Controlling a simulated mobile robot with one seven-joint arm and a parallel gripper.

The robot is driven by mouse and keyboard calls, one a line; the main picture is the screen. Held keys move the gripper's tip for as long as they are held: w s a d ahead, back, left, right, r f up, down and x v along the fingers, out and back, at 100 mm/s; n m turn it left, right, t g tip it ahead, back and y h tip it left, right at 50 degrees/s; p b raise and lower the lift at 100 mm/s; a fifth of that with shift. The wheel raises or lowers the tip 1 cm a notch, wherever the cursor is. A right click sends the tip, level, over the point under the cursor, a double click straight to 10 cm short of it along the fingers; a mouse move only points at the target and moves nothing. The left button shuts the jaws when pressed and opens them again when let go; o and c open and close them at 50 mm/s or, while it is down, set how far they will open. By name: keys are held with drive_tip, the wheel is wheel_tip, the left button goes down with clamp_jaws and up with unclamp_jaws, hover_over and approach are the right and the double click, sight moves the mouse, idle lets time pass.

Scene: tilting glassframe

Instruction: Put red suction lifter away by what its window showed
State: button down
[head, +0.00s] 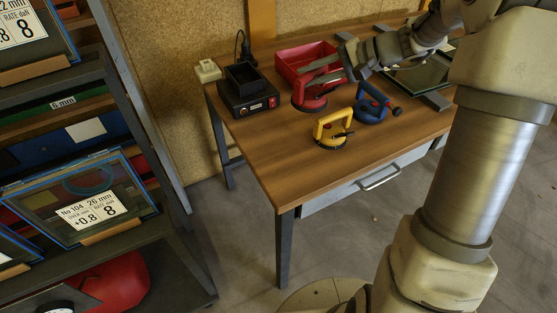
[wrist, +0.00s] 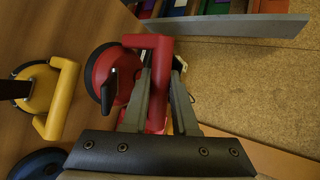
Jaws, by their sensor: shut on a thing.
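The red suction lifter (head: 309,100) is at the middle of the wooden table, beside the black box. My gripper (head: 314,74) comes in from the right and is shut on its handle. In the wrist view the red lifter (wrist: 160,50) sits between the two grey fingers of my gripper (wrist: 158,75), with its round pad to the left. I cannot tell whether it touches the table. I cannot read any window on it. A yellow lifter (head: 331,134) and a blue lifter (head: 371,105) stand nearby on the table.
A red open bin (head: 305,62) stands behind the red lifter. A black box unit (head: 248,102) with a cable is at the table's left. A glass pane in a frame (head: 418,76) lies at the back right. A rack with labelled panes (head: 90,207) stands left. The table's front left is clear.

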drive_tip(key=shift+s+a+f+b, duration=0.8)
drive_tip(key=shift+s+a+f, duration=0.6)
drive_tip(key=shift+f, duration=0.45)
drive_tip(key=shift+s+a+f+b, duration=0.8)
drive_tip(key=shift+s+a+f, duration=0.55)
drive_tip(key=shift+f, duration=0.5)
drive_tip(key=shift+s+a+f+b, duration=0.8)
drive_tip(key=shift+s+a+f, duration=0.6)
drive_tip(key=shift+f, duration=0.45)
drive_tip(key=shift+w+a+f, duration=0.1)
drive_tip(key=shift+w, duration=0.05)
drive_tip(key=c, duration=0.7)
unclamp_jaws()
drive_tip(key=p+v, duration=0.3)
drive_tip(key=v, duration=0.9)
